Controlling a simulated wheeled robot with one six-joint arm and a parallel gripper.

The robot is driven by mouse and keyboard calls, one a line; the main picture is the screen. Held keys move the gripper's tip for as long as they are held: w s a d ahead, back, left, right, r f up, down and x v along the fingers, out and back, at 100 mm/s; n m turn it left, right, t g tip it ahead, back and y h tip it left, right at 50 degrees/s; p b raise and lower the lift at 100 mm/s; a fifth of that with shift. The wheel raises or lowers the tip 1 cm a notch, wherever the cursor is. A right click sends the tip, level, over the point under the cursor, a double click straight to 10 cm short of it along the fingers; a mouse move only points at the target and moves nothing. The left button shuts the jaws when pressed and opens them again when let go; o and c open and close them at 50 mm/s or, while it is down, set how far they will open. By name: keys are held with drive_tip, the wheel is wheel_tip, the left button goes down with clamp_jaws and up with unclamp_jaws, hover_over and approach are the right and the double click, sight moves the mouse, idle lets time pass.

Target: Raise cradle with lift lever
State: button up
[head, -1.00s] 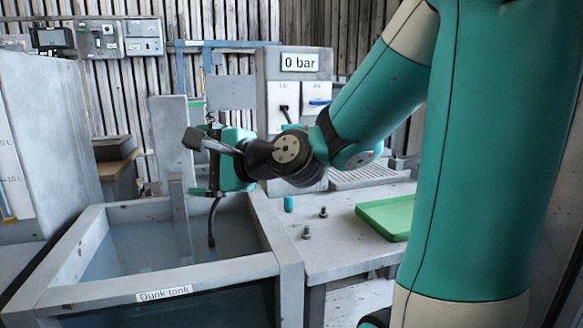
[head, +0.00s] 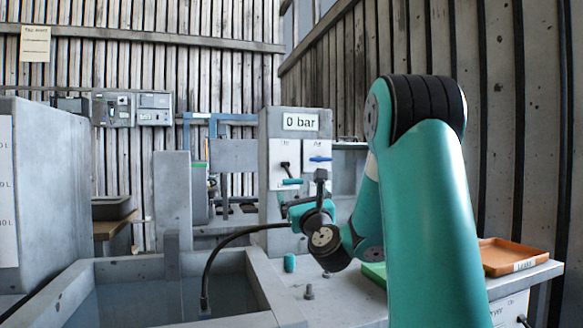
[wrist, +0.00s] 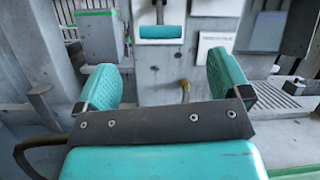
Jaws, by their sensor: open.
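In the wrist view the teal handle (wrist: 160,32) lies ahead, between and beyond the fingertips, not touched. My gripper (head: 302,207) is in front of the panel, below this handle. In the wrist view both fingers of my gripper (wrist: 167,80) are wide apart with nothing between them. The dunk tank (head: 80,277) is at lower left. I cannot clearly make out the cradle.
A blue lever (head: 320,158) sits right of the teal one. A black hose (head: 230,245) arches from the tank toward the panel. A teal cylinder (head: 290,262) and a dark bolt (head: 308,292) stand on the bench. An orange tray (head: 513,256) is at right.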

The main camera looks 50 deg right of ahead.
sight(293, 181)
drive_tip(key=p+x, duration=0.7)
drive_tip(key=x, duration=0.1)
drive_tip(key=shift+w+d+r, duration=0.1)
drive_tip(key=shift+w+r, duration=0.1)
drive_tip(key=shift+r, duration=0.1)
drive_tip(key=shift+w+d, duration=0.25)
drive_tip(key=shift+w, duration=0.15)
drive_tip(key=shift+c, duration=0.3)
